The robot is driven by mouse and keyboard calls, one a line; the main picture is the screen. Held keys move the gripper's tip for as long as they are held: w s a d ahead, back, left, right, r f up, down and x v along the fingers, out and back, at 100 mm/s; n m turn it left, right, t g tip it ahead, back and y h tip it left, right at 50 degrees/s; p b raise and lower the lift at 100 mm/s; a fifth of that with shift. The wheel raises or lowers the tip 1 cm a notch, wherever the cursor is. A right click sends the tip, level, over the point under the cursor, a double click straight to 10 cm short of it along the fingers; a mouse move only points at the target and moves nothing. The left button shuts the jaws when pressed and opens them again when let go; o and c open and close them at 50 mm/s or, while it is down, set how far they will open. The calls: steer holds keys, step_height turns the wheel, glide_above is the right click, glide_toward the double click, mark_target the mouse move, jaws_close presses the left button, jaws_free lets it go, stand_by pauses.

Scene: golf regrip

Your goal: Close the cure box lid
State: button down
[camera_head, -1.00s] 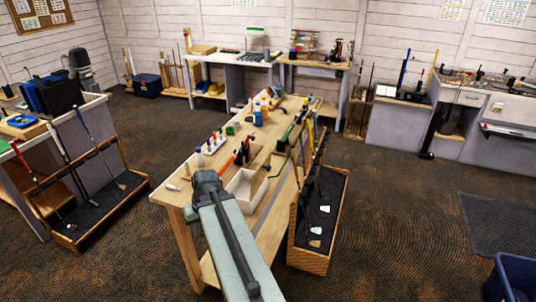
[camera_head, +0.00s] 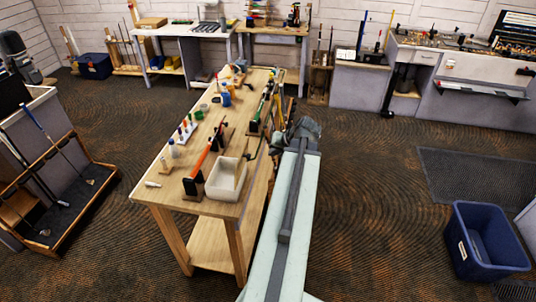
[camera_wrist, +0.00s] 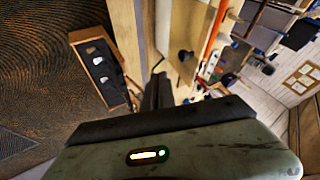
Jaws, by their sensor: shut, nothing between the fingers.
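I cannot pick out the cure box or its lid with certainty in either view. A dark open case with a raised panel (camera_head: 518,24) stands on the far right counter, cut by the picture's edge; I cannot tell whether it is the cure box. My gripper (camera_head: 297,128) is at the end of my outstretched arm, by the right long edge of the wooden workbench. It is shut and empty, and hides part of the club rack behind it. In the wrist view my gripper's dark fingers (camera_wrist: 158,92) show below the bench edge, touching nothing that I can make out.
The workbench (camera_head: 160,195) carries a white tray (camera_head: 240,178), bottles and clamps. A club rack (camera_head: 42,225) stands left. A blue bin (camera_head: 483,240) and a dark mat (camera_head: 470,175) lie right. Open floor (camera_head: 370,220) lies between the bench and the bin.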

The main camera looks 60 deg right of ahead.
steer(key=w+f+b, duration=0.4)
steer(key=w+f, duration=0.1)
steer(key=w, duration=0.3)
steer(key=shift+f, duration=0.4)
steer(key=shift+w, duration=0.15)
